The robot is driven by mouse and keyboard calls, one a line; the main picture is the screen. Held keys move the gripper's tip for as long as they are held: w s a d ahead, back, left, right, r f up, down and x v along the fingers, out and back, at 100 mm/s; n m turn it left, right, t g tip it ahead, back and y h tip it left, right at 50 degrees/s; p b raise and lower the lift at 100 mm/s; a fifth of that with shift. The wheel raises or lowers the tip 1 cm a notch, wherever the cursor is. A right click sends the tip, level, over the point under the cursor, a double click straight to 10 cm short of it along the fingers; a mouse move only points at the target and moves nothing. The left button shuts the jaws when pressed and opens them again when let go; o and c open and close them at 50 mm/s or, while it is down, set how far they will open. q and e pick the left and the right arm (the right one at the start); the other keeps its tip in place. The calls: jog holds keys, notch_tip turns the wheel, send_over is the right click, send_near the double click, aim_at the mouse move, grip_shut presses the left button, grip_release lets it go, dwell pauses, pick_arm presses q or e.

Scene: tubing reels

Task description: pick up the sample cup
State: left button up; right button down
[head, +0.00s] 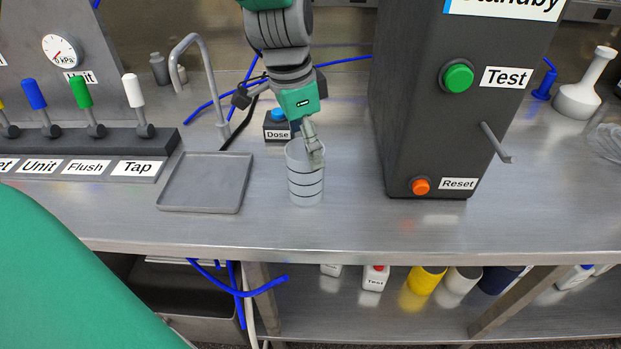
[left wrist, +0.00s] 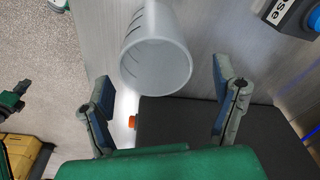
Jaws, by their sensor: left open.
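The sample cup (head: 305,184) is a clear, pale cup with dark rings, upright on the steel counter. In the left wrist view the cup (left wrist: 155,50) shows with its round open mouth, ahead of the spread fingers. My left gripper (head: 279,127) is open and empty at the cup's far side. One finger overlaps the cup's upper right rim in the head view; I cannot tell if it touches. Both fingers of the left gripper (left wrist: 163,78) show wide apart in the left wrist view. My right gripper is not in view.
A Dose button box (head: 278,134) stands just behind the cup. A grey tray (head: 203,184) with a tap over it lies to the left. A tall dark tower (head: 410,110) with Test and Reset buttons and a lever stands to the right. The counter in front is clear.

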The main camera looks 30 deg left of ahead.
pick_arm(q)
notch_tip(320, 180, down, 5)
jog(key=shift+a+f, duration=0.1)
jog(key=shift+f, duration=0.2)
jog(key=shift+d+r, duration=0.1)
jog(key=shift+d, duration=0.4)
jog(key=shift+c, duration=1.3)
jog(key=c, duration=1)
jog(key=shift+a, duration=0.2)
jog(key=shift+c, duration=0.2)
